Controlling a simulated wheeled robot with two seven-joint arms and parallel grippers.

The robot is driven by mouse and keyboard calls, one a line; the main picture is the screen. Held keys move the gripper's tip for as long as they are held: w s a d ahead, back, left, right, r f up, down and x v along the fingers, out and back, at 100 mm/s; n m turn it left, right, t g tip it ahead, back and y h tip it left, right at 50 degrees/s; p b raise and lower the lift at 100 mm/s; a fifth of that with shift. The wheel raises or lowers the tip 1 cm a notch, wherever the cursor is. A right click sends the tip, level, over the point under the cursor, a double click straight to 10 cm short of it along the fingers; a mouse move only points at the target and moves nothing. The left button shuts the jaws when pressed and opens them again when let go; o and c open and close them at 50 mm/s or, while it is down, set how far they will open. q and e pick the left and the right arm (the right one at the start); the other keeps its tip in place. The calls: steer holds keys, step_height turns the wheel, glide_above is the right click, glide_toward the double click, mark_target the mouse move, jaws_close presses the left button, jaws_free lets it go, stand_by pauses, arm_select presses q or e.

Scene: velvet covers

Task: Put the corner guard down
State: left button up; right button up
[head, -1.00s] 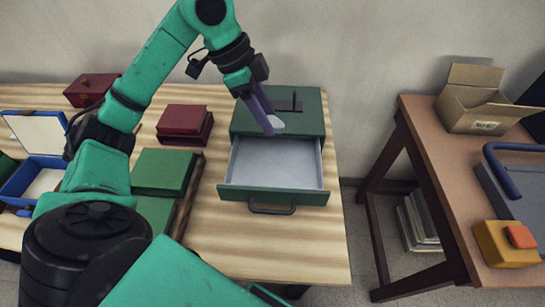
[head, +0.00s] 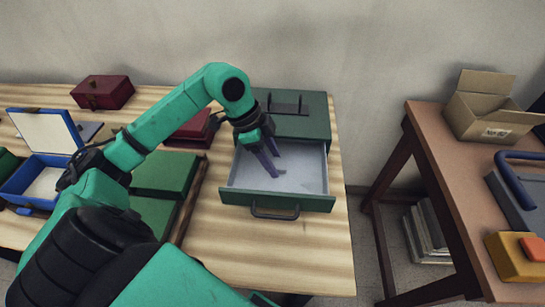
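My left gripper (head: 274,165) reaches down into the open drawer (head: 305,180) of a green cabinet (head: 305,125). Its two purple fingers are apart, with nothing visible between them. A small pale piece, which looks like the corner guard (head: 281,172), lies on the drawer's light grey floor beside the fingertips. It is hard to tell from the floor, and its exact shape is unclear. My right gripper is not in view.
The drawer's front and handle (head: 275,211) stick out over the wooden table (head: 270,250). Green boxes (head: 165,174), red boxes (head: 103,92) and an open blue case (head: 42,170) stand to the left. A brown table (head: 440,140) with a cardboard box (head: 490,112) stands right, across a gap.

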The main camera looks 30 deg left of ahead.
arm_select(q)
steer(key=shift+r, duration=0.15)
steer(key=v, duration=1.2)
